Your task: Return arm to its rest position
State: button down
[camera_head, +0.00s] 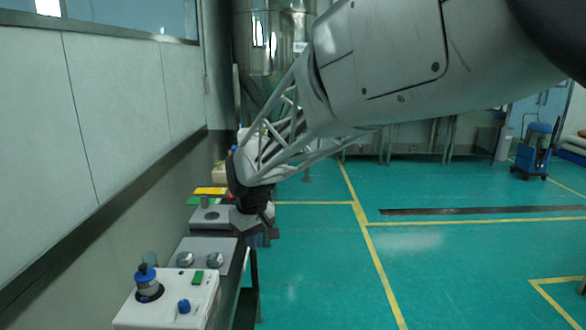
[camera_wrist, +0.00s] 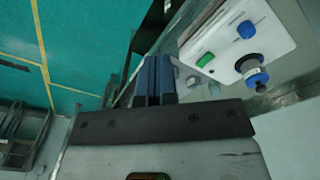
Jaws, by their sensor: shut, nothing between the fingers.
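My gripper (camera_head: 258,238) hangs at the end of my outstretched arm in the head view, beside the bench along the left wall. In the wrist view the two dark blue fingers (camera_wrist: 155,78) are together, with nothing between them. The gripper is above or just off the bench's right edge; I cannot tell its exact height. A white control box (camera_head: 168,300) with a blue-capped cylinder (camera_head: 148,283), a blue knob and a green button stands on the bench's near end. The box also shows in the wrist view (camera_wrist: 275,45).
Behind the box is a grey unit (camera_head: 205,248) with two round metal parts. Farther back lie a yellow item (camera_head: 210,190) and a green one. A steel vessel (camera_head: 268,45) stands behind. The green floor (camera_head: 320,270) to the right is open; a blue machine (camera_head: 536,145) stands far right.

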jog(key=s+d+r+m+t, duration=0.1)
jog(key=s+d+r+m, duration=0.15)
jog(key=s+d, duration=0.8)
jog(key=s+d+r+m, duration=0.2)
jog(key=s+d+m, duration=0.2)
jog(key=s+d, duration=0.7)
jog(key=s+d+f+m, duration=0.2)
jog(key=s+d, duration=0.4)
jog(key=s, duration=0.3)
jog(key=shift+d+f+t, duration=0.3)
jog(key=shift+f+t, duration=0.1)
jog(key=shift+f, duration=0.05)
